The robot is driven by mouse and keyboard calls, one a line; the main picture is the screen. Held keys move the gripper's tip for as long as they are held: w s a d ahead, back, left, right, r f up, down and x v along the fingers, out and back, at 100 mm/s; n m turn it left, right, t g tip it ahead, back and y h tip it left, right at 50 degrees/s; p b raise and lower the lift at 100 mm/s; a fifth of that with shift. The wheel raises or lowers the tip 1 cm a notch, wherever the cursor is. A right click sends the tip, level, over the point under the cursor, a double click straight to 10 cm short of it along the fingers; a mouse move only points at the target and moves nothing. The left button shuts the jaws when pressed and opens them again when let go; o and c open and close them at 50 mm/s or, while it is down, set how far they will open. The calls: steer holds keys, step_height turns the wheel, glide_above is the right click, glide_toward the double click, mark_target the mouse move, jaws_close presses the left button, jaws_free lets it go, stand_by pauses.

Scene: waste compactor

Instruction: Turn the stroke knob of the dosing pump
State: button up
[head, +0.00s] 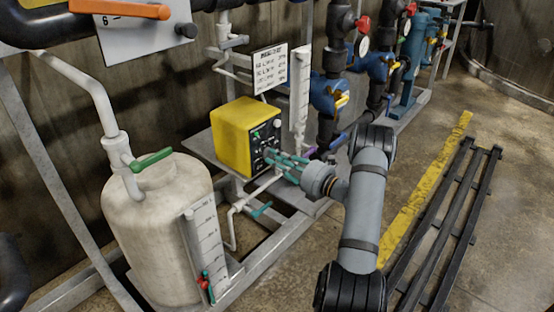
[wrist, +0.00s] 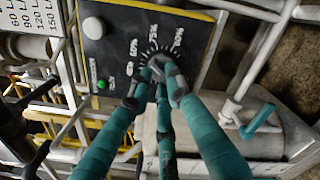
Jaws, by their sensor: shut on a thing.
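The dosing pump is a yellow box (head: 234,126) with a black front panel, in the middle of the head view. In the wrist view its black panel (wrist: 125,30) fills the top centre. The stroke knob (wrist: 157,63) is dark and sits inside a white percent scale. My gripper (head: 271,156) reaches the panel from the right with its teal fingers. In the wrist view my gripper (wrist: 156,82) has its dark fingertips closed around the knob. The fingertips hide much of the knob, so its pointer cannot be read. In the head view the fingers cover the knob.
A pale round button (wrist: 94,28) and a green light (wrist: 101,85) are on the same panel. A white tank (head: 155,235) stands left of the pump. Pipes with blue valves (head: 327,93) stand behind to the right.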

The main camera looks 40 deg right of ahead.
steer(key=shift+p, duration=0.35)
jaws_close()
steer(key=m+p, duration=0.2)
steer(key=p, duration=0.1)
steer(key=shift+r+m, duration=0.25)
steer(key=shift+m, duration=0.05)
steer(key=shift+f+m+p, duration=0.15)
steer(key=shift+m+p, duration=1.4)
steer(key=shift+m, duration=0.05)
steer(key=o, duration=0.9)
jaws_free()
